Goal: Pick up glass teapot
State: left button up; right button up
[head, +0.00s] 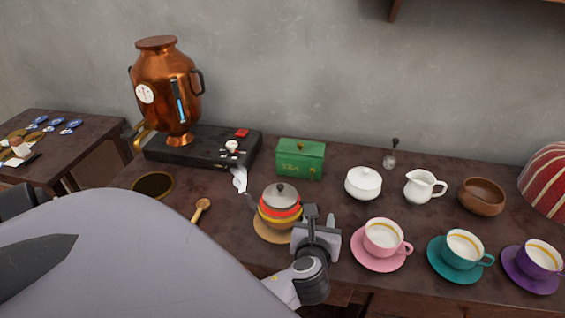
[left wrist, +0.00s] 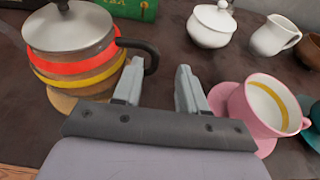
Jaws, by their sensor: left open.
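The glass teapot (head: 279,211) has a grey metal lid, red and yellow bands and a black handle. It stands upright on a round wooden trivet (head: 262,234) near the table's front. In the left wrist view the teapot (left wrist: 78,62) is at upper left, its black handle (left wrist: 153,58) curving right. My left gripper (head: 321,218) is open and empty, just right of the teapot. In the left wrist view its two fingers (left wrist: 158,78) are apart, the left one near the lower handle. I cannot tell whether they touch. My right gripper is not in view.
A pink cup (head: 383,238) on its saucer stands close right of my gripper. Teal and purple cups stand farther right. Behind are a green tin (head: 300,160), white sugar pot (head: 363,184) and creamer (head: 424,187). A copper urn (head: 166,85) stands back left.

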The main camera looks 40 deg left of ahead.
pick_arm(q)
jog(key=shift+a+x, duration=0.2)
jog(key=shift+x, duration=2.15)
jog(key=shift+s+f, duration=0.1)
jog(key=shift+s, duration=0.05)
grip_shut()
